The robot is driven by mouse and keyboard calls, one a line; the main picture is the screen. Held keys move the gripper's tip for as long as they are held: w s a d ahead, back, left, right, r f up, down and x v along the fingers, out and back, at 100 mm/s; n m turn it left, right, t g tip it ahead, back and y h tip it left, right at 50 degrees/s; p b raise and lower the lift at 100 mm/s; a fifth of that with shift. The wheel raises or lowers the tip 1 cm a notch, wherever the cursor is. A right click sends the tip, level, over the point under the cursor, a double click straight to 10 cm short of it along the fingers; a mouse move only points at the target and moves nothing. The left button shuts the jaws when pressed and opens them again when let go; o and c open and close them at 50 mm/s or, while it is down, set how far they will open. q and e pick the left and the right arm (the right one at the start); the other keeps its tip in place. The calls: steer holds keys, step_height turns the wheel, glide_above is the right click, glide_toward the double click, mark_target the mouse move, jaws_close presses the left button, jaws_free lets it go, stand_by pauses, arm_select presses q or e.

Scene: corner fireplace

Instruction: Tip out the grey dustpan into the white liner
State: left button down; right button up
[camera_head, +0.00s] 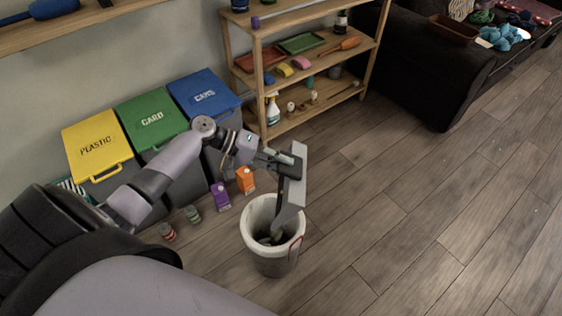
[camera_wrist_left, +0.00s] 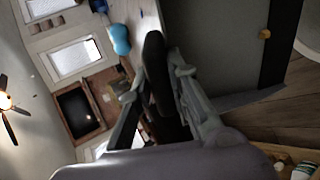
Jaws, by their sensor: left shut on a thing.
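The grey dustpan (camera_head: 291,190) is tipped steeply, its lower end down at the mouth of the bin. The white liner (camera_head: 258,214) lines the round bin on the floor; something dark lies inside, too small to make out. My left gripper (camera_head: 282,160) is shut on the dustpan's handle, above the bin. In the left wrist view my left gripper's fingers (camera_wrist_left: 160,95) close around the dark handle (camera_wrist_left: 155,60), with the dustpan's grey panel (camera_wrist_left: 215,45) beside it. The dustpan hides part of the bin's far right rim. My right gripper is not in view.
Yellow (camera_head: 97,142), green (camera_head: 151,121) and blue (camera_head: 205,94) lidded bins stand along the wall. A purple carton (camera_head: 220,196), an orange carton (camera_head: 245,180) and cans (camera_head: 192,214) stand on the floor near them. A wooden shelf (camera_head: 318,95) is behind. The floor to the right is clear.

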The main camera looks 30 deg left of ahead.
arm_select(q)
steer(key=shift+f+b, duration=0.75)
steer(key=shift+r+p, duration=0.95)
steer(key=shift+p, duration=0.05)
step_height(320, 180, down, 2)
steer(key=shift+f+b, duration=0.15)
steer(key=shift+b, duration=0.7)
step_height(320, 180, up, 8)
steer(key=p, duration=0.7)
steer(key=shift+r+p, duration=0.2)
steer(key=shift+p, duration=0.15)
